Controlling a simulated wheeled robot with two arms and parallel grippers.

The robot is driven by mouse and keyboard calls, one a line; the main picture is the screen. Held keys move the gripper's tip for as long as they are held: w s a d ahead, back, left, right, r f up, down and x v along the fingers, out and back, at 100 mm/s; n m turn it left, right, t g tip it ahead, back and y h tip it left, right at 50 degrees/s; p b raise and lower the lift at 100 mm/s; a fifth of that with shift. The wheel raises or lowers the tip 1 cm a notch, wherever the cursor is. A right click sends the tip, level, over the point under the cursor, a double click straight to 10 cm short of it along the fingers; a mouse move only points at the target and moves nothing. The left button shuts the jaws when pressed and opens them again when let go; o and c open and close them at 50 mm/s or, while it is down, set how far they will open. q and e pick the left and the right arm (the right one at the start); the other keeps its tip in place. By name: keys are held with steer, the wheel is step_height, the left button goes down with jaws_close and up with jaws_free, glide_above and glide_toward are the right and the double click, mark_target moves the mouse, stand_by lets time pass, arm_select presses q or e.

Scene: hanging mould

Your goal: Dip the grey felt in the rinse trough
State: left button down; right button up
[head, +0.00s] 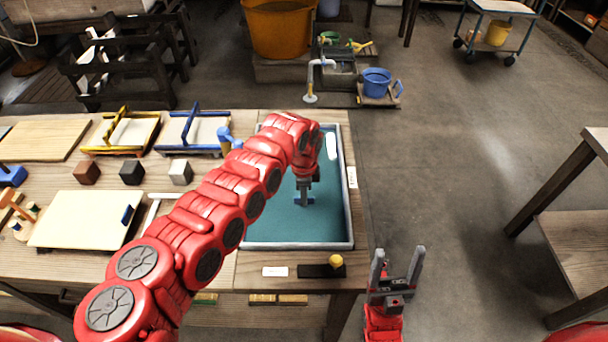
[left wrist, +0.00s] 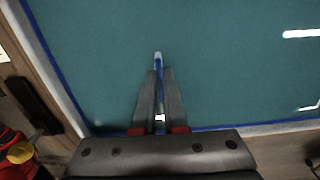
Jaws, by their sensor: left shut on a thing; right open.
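A rectangular trough (head: 298,246) with a grey-blue rim and a teal inside sits at the right end of the table; its rim also shows in the left wrist view (left wrist: 65,100). My left gripper (head: 304,193) points down inside its outline, shut on a narrow blue piece with a pale end (left wrist: 158,62). The blue (head: 309,201) also shows at the fingertips in the head view. I cannot tell if it touches the teal surface, and no grey cloth is clear on it. My right gripper (head: 397,262) is open and empty beside the table's right edge.
Brown (head: 87,172), black (head: 132,172) and pale grey (head: 181,172) blocks stand left of the trough. Behind them are a yellow frame (head: 123,150) and a blue frame (head: 160,134). A dark strip with a yellow knob (head: 336,261) lies in front of the trough.

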arm_select(q)
steer(key=shift+r+p, duration=1.85)
steer(key=shift+r, duration=1.9)
step_height(320, 180, up, 4)
steer(key=shift+p, duration=0.7)
